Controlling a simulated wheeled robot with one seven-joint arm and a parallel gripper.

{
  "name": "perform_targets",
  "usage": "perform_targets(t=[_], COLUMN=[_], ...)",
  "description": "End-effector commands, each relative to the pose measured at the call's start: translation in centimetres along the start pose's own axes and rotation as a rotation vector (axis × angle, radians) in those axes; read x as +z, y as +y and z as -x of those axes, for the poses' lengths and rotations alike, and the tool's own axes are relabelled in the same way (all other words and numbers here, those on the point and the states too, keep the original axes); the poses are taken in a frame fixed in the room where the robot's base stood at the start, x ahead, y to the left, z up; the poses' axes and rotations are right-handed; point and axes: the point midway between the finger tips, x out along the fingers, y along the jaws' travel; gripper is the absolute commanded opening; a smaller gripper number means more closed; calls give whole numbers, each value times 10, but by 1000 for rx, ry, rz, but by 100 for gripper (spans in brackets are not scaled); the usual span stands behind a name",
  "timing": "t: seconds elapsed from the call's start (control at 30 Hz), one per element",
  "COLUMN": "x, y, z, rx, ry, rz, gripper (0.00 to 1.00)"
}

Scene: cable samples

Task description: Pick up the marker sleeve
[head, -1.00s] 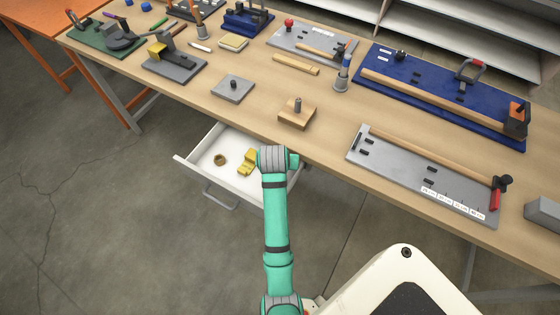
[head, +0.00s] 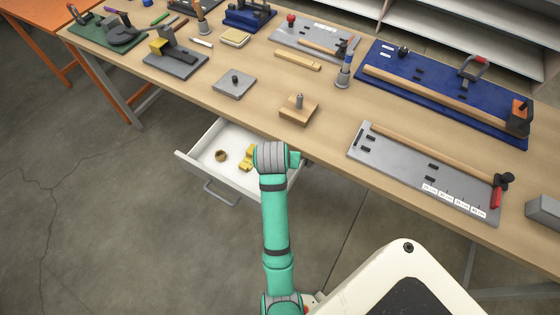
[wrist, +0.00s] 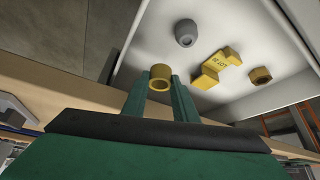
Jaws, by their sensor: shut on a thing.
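My gripper (wrist: 159,92) shows in the wrist view with its two green fingers shut on a yellow ring-shaped sleeve, the marker sleeve (wrist: 161,72). The sleeve sits between the fingertips, its open end facing the camera. It appears held above the floor of the open drawer, though the exact gap is hard to tell. In the head view my wrist (head: 272,157) covers the right part of the drawer and hides the fingers and the sleeve.
The wooden bench (head: 200,93) above carries a wooden block with a peg (head: 299,109) and several tool boards.

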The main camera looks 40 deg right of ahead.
Motion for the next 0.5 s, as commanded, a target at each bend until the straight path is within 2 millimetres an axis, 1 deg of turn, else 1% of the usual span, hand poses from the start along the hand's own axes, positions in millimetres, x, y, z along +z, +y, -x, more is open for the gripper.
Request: perform_targets(t=[0.03,0.33,0.5], x=[-6,-36,-41], y=[0,0,0], z=[9,61,68], rx=[-1,-1,1], ry=[4,4,6], rz=[-1,-3,3], gripper=[5,5,5])
